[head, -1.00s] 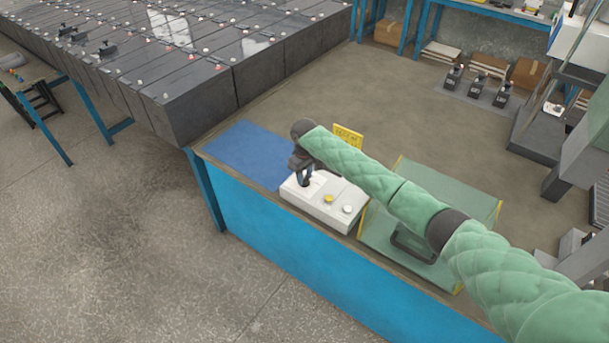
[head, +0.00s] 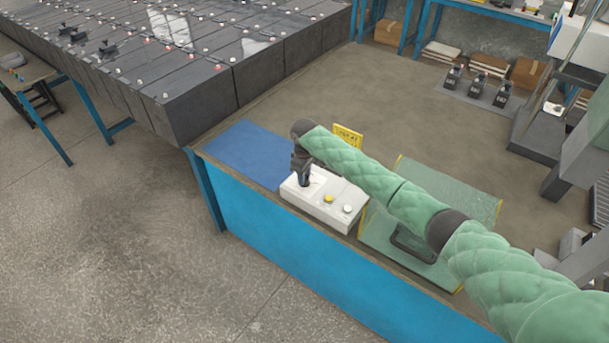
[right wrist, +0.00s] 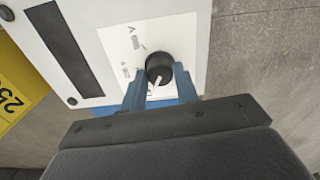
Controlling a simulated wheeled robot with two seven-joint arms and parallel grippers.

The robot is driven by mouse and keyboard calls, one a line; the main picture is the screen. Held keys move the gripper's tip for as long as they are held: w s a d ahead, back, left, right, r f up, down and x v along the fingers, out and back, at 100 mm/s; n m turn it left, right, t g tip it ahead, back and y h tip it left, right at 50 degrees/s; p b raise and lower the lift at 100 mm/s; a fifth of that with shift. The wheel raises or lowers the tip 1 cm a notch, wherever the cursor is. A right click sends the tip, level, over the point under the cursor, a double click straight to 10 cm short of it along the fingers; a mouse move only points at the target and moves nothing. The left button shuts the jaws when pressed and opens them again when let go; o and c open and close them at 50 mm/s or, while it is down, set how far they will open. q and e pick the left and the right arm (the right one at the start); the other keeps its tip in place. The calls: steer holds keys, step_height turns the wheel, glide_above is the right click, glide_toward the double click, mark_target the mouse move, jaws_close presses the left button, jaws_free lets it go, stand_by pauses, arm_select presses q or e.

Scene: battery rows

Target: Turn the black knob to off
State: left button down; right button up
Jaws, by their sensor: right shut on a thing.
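The black knob (right wrist: 159,67) sits on a white label plate (right wrist: 185,40) with small printed marks, too small to read. A white line on the knob points down toward my gripper in the right wrist view. My right gripper (right wrist: 160,88) has its two blue fingers on either side of the knob, shut on it. In the head view my right gripper (head: 304,180) points down at the left end of the white control box (head: 325,212), and hides the knob there. My left gripper is not in view.
The box also carries a yellow button (head: 328,198) and a white button (head: 347,209). A blue mat (head: 243,150) lies left of it, a green glass-like plate (head: 470,205) right. A yellow sign (head: 347,136) stands behind. Rows of dark batteries (head: 205,100) fill the upper left.

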steer(key=o, duration=0.7)
steer(key=shift+o, duration=1.3)
steer(key=shift+r, duration=0.2)
steer(key=shift+r+b, duration=0.35)
steer(key=shift+r, duration=0.55)
step_height(320, 180, up, 4)
steer(key=shift+r+b, duration=0.25)
steer(key=shift+b, duration=0.75)
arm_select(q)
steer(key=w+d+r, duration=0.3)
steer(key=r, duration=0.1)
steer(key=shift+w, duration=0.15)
arm_select(e)
steer(key=shift+r, duration=0.6)
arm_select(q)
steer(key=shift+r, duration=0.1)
